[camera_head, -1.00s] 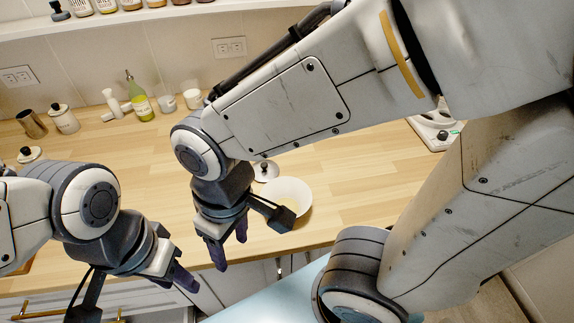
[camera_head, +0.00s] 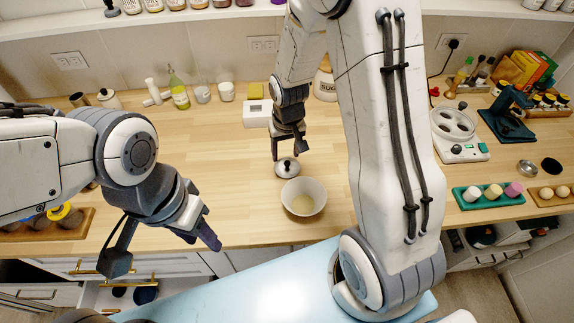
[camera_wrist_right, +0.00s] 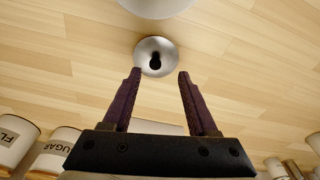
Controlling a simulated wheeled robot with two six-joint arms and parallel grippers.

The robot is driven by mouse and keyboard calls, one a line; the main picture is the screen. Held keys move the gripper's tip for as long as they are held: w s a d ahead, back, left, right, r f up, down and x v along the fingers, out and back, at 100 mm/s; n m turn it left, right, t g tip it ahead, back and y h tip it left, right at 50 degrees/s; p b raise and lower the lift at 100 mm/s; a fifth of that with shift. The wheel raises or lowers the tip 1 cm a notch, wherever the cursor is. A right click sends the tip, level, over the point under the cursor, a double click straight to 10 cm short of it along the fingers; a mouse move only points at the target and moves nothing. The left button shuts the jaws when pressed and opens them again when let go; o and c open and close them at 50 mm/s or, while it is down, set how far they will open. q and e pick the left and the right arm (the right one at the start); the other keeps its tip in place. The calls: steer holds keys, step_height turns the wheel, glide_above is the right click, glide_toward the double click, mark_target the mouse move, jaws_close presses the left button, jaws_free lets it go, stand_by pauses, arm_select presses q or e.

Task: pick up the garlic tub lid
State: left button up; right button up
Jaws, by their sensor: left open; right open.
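A round silver-grey lid with a dark knob (camera_head: 287,167) lies on the wooden counter, just behind a white bowl (camera_head: 303,196). I take it for the garlic tub lid, though no label shows. In the right wrist view the lid (camera_wrist_right: 156,57) lies ahead of the fingertips, its knob pointing toward the gap between them. My right gripper (camera_head: 287,152) is open and empty, close to the lid in the head view; whether it touches cannot be told. Its two purple fingers (camera_wrist_right: 158,75) are spread in the wrist view. My left gripper (camera_head: 165,254) is open and empty near the counter's front edge.
A small white box (camera_head: 258,114) and a sugar canister (camera_head: 325,84) stand behind my right gripper. A white scale-like appliance (camera_head: 458,135) and a green tray (camera_head: 488,195) are at right. A green-yellow bottle (camera_head: 179,93) stands at the back. The counter left of the lid is clear.

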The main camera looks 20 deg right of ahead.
mark_target(287, 163)
steer(key=f, duration=0.1)
steer(key=f+p, duration=0.1)
steer(key=d+f, duration=0.1)
steer(key=shift+w+f, duration=0.35)
steer(key=shift+f, duration=0.05)
steer(key=shift+w+a+f, duration=0.1)
steer(key=shift+w+f, duration=0.05)
steer(key=shift+f, duration=0.55)
steer(key=shift+c, duration=0.3)
jaws_close()
